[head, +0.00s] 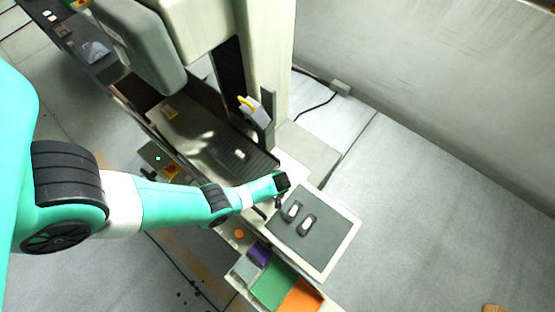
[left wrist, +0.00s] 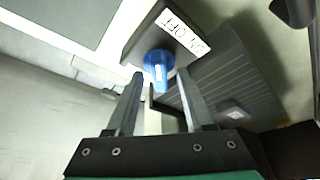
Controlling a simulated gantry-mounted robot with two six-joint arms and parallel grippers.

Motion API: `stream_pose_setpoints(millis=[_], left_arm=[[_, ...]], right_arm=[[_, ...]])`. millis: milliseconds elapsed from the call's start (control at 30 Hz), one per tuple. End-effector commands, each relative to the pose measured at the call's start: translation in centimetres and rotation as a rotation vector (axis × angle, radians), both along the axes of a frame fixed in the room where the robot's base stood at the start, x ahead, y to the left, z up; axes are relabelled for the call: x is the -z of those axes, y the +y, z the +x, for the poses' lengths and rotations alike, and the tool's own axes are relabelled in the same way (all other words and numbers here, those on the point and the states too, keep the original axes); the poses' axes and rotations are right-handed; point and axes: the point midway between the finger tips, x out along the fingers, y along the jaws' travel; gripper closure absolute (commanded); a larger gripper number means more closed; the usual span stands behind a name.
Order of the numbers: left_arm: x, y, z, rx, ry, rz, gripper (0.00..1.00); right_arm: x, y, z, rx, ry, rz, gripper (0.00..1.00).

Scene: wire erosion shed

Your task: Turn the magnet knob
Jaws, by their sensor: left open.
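The blue knob (left wrist: 158,66) sits on a dark block with a white "ON OFF" label (left wrist: 184,32) in the left wrist view. My left gripper (left wrist: 160,76) is open, with one finger on each side of the knob's lower part. The knob's raised grip points down between the fingertips. I cannot tell whether a finger touches it. In the head view my left gripper (head: 279,193) is over the machine table's near end, beside a grey mat. The knob is not clear there, hidden at the gripper. My right gripper is not in view.
A grey mat with a pale border (head: 325,249) holds two dark pieces with white centres (head: 293,211). Green (head: 270,286) and orange (head: 301,297) compartments lie below it. A ribbed dark plate (head: 228,153) and the machine column (head: 262,50) stand behind the arm.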

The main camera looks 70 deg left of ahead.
Motion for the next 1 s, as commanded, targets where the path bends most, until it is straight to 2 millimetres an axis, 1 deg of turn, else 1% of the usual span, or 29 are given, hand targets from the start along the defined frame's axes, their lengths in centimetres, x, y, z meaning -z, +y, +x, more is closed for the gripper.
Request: stream_pose_setpoints(millis=[33,67,100,167,300,733,1000], left_arm=[[-0.02,0.0,0.01,0.0,0.0,0.0,0.51],[-0.02,0.0,0.02,0.0,0.0,0.0,0.56],[-0.02,-0.01,0.01,0.0,0.0,0.0,0.64],[-0.02,-0.01,0.02,0.0,0.0,0.0,0.74],[-0.01,-0.02,0.01,0.001,0.0,0.0,1.0],[-0.02,-0.02,-0.04,0.018,0.001,0.0,1.0],[-0.08,0.01,-0.14,0.131,0.001,0.0,1.0]], right_arm=[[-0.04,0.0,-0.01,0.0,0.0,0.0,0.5],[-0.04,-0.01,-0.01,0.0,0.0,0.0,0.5],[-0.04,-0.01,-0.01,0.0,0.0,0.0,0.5],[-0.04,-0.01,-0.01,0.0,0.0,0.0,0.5],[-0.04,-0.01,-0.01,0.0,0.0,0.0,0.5],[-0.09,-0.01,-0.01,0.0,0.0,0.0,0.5],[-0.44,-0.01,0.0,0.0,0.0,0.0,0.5]])
